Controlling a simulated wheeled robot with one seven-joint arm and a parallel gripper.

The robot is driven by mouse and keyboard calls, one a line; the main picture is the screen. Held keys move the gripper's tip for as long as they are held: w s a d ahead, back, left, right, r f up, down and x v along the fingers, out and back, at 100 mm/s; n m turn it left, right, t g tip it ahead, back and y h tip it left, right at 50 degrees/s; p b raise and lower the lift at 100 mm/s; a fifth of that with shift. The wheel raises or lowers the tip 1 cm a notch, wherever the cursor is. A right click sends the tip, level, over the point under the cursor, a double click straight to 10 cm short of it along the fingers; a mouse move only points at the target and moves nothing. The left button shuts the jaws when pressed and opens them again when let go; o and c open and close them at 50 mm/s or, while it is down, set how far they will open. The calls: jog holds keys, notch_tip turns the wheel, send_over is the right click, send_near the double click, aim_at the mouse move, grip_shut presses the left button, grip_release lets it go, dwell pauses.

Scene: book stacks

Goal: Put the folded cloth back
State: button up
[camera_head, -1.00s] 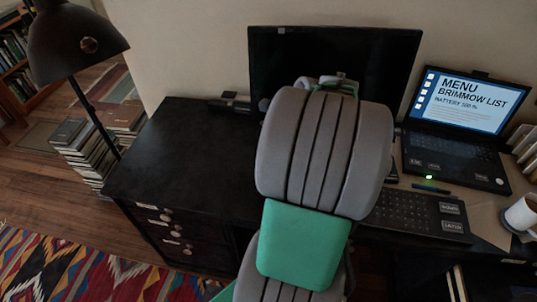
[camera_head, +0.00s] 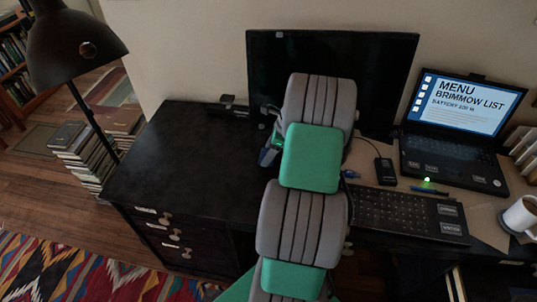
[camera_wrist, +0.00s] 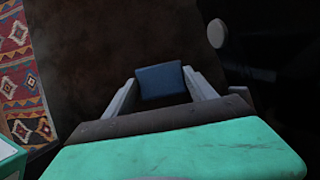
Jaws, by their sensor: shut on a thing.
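The folded cloth (camera_wrist: 161,82) is a small dark blue block in the wrist view. My gripper (camera_wrist: 163,86) is shut on it, with a pale finger on each side. A bit of blue also shows beside my arm in the head view (camera_head: 267,157), over the right part of the black desk top (camera_head: 185,150). Most of the gripper is hidden behind my arm there. I cannot tell whether the cloth touches anything below it.
A dark monitor (camera_head: 335,75) stands behind my arm. A laptop (camera_head: 455,130), a keyboard (camera_head: 405,213), a black mouse (camera_head: 385,171) and a white mug (camera_head: 520,216) are on the right. A black lamp (camera_head: 75,45) stands at the left. The desk's left top is clear.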

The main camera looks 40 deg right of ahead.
jog(key=shift+f, duration=0.6)
jog(key=o, duration=0.9)
